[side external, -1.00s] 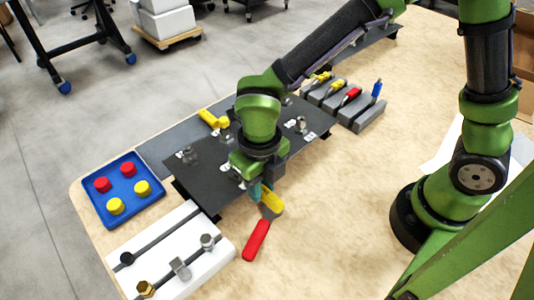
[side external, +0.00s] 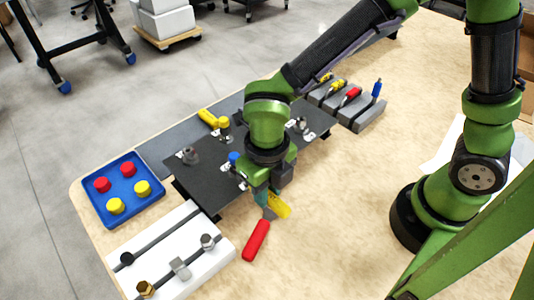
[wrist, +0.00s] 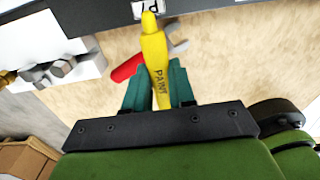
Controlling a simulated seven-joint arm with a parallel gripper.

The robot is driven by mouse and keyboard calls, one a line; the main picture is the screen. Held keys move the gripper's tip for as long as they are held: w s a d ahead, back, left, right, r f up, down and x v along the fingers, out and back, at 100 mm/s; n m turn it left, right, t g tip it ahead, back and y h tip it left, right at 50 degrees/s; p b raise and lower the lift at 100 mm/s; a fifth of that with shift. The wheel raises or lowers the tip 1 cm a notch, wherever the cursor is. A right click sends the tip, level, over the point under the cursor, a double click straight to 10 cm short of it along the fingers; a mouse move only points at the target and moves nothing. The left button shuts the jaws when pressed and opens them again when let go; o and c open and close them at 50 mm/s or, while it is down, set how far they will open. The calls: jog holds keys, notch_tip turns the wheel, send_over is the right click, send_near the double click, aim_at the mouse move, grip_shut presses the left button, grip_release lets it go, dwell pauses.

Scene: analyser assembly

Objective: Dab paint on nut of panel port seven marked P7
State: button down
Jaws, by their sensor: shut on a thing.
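My gripper (wrist: 158,88) is shut on a yellow paint marker (wrist: 155,55) that reads "PAINT". The marker also shows in the side view (side external: 279,206), beside my gripper (side external: 265,192) at the panel's near edge. In the wrist view its tip points toward a white label (wrist: 146,10) on the dark panel, where only part of a "P" shows. The dark panel (side external: 205,192) carries several fittings, including a bare metal one (side external: 190,156) and one at the right (side external: 300,126). Their labels are too small to read, so I cannot tell which is P7. My arm hides part of the panel.
A red-handled wrench (side external: 256,240) lies on the table below my gripper. A blue tray (side external: 126,199) holds red and yellow caps. A white block (side external: 190,232) with metal fittings stands front left. Grey holders (side external: 361,117) with tools stand at back right.

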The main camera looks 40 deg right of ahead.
aim_at(279, 203)
jog(key=shift+s, duration=1.55)
notch_tip(279, 203, up, 10)
